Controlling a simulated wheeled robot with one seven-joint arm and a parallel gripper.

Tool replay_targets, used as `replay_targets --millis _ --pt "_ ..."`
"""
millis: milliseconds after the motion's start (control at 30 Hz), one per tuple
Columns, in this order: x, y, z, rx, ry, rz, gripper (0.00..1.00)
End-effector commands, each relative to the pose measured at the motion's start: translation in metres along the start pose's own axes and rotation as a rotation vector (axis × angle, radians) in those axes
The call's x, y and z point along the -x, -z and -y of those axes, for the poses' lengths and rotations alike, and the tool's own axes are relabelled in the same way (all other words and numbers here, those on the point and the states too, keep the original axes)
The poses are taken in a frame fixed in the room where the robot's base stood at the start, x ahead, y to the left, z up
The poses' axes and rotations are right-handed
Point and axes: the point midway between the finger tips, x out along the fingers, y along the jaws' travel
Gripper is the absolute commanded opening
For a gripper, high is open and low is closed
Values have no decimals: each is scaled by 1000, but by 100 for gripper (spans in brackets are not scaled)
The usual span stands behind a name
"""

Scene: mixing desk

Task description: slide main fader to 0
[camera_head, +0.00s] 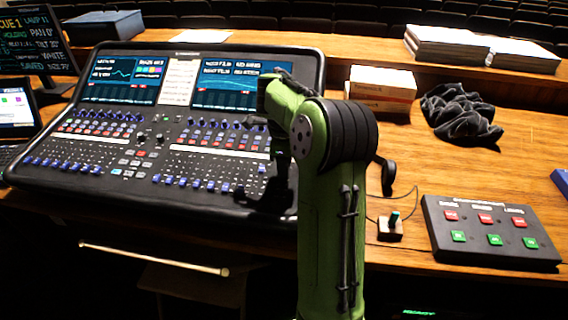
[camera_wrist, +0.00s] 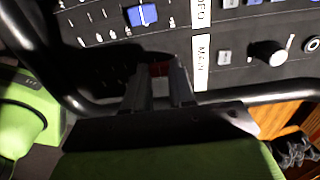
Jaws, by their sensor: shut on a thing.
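The mixing desk (camera_head: 222,140) stands on the wooden table at the left in the head view. In the wrist view, a red fader cap (camera_wrist: 160,69) sits beside a white label reading MAIN (camera_wrist: 201,62). My gripper (camera_wrist: 160,78) has its two dark fingers on either side of this cap and is shut on it. The fingers hide most of the cap and its slot. In the head view, my green arm covers the desk's right front corner, and the red cap cannot be made out there.
In the head view, a button box (camera_head: 490,232), a small joystick (camera_head: 390,228), a dark cloth (camera_head: 461,112) and a carton (camera_head: 381,88) stand to the right.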

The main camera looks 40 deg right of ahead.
Motion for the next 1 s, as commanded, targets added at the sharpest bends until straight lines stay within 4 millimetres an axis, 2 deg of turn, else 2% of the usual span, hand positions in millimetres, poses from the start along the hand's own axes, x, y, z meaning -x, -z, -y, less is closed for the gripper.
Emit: replay_targets --millis 300,333,500,800,867,1000 --pt "0 0 -3 -2 2 0 0" --pt "0 0 -3 -1 2 0 27" --pt "0 0 -4 -1 1 0 51" --pt "4 0 -3 -1 2 0 51" --pt "13 0 -3 -1 4 0 51" --pt "50 -1 -2 0 6 1 51"
